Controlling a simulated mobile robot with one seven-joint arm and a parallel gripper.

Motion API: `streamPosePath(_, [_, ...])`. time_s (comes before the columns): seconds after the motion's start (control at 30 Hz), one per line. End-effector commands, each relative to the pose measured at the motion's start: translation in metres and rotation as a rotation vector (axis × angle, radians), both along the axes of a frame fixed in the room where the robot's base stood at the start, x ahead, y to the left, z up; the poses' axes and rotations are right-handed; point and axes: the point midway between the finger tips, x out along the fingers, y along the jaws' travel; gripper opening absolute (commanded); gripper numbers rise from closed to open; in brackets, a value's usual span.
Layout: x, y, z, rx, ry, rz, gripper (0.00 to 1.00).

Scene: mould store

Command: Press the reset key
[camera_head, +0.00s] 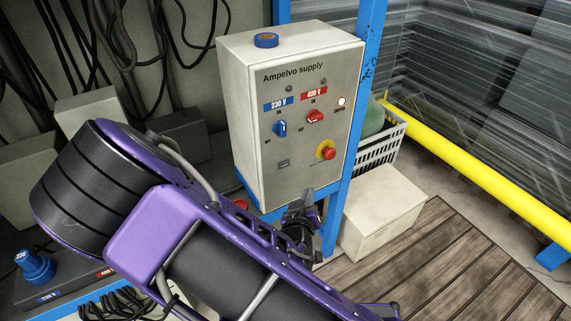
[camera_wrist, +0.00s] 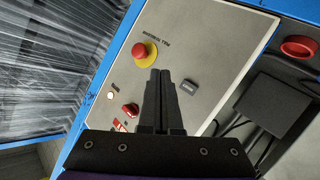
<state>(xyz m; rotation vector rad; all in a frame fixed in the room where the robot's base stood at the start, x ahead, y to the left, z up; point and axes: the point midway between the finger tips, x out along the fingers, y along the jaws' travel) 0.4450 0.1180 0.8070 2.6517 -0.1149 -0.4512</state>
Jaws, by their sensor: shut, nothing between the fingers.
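The grey supply cabinet (camera_head: 310,75) is marked "Ampelvo supply". Low on its front is a small grey rectangular key (camera_head: 283,163), which I take for the reset key; no label on it is readable. The key also shows in the wrist view (camera_wrist: 189,87), just right of my fingertips and clear of them. My gripper (camera_wrist: 161,72) is shut and empty, its fingers pointing at the panel; I cannot tell the gap to it. In the head view my gripper (camera_head: 303,222) is low in front of the cabinet, partly hidden by my arm.
A red mushroom button (camera_head: 328,153) on a yellow ring sits right of the key. Above are a blue switch (camera_head: 281,129), a red switch (camera_head: 315,117) and a lit white lamp (camera_head: 341,102). A blue post (camera_head: 357,110) stands beside the cabinet. Cables hang behind.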

Motion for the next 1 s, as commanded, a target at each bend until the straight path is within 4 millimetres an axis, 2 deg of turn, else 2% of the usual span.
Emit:
streamPosePath(0.27, [0.01,0.007,0.001,0.001,-0.002,0.002,0.0])
streamPosePath(0.7, [0.058,0.04,0.0,0.001,-0.002,0.001,0.0])
streamPosePath(1.0, [0.073,0.049,0.0,0.0,0.0,0.001,0.0])
